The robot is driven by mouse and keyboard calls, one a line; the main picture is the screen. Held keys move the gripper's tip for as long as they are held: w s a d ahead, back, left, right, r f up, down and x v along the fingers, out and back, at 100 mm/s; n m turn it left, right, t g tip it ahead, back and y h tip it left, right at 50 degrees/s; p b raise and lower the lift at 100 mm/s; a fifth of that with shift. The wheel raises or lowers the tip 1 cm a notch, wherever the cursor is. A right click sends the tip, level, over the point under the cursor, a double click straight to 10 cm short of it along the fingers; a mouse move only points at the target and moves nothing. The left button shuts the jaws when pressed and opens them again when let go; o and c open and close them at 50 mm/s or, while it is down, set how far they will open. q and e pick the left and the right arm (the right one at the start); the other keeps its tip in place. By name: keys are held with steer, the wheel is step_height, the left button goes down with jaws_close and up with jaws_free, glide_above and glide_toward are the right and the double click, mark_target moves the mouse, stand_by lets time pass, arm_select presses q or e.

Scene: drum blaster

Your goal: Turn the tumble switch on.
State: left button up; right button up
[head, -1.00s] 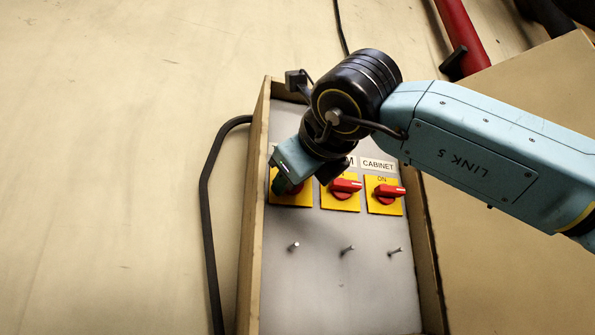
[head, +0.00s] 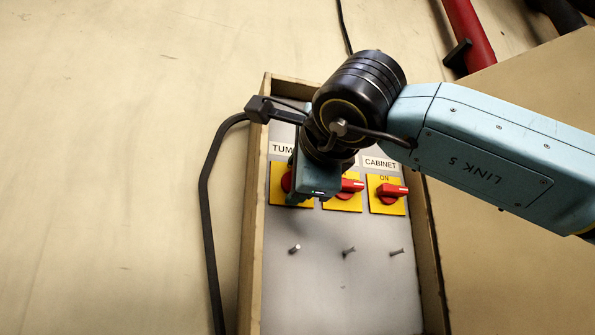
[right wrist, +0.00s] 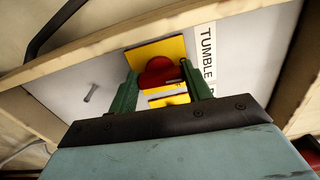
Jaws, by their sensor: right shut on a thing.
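The tumble switch (head: 276,183) is the leftmost yellow plate with a red knob on the grey panel, below a partly covered "TUM…" label. In the right wrist view, its red knob (right wrist: 158,72) sits between the green fingers of my right gripper (right wrist: 161,80), under the "TUMBLE" label (right wrist: 207,50). My right gripper (head: 291,196) is shut on this knob. It hides most of the knob in the head view, so its exact pointing direction is hard to tell. My left gripper is not in view.
Two similar switches stand to the right: a middle one (head: 349,190), partly covered, and the cabinet switch (head: 388,193). Several metal pins (head: 349,251) stick up below. A wooden frame (head: 249,225) edges the panel, and a black cable (head: 205,215) runs along its left.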

steer(key=shift+n, duration=0.4)
steer(key=o, duration=0.7)
steer(key=shift+s, duration=0.1)
steer(key=b+v, duration=0.4)
steer(key=v, duration=0.9)
steer(key=shift+s, duration=0.15)
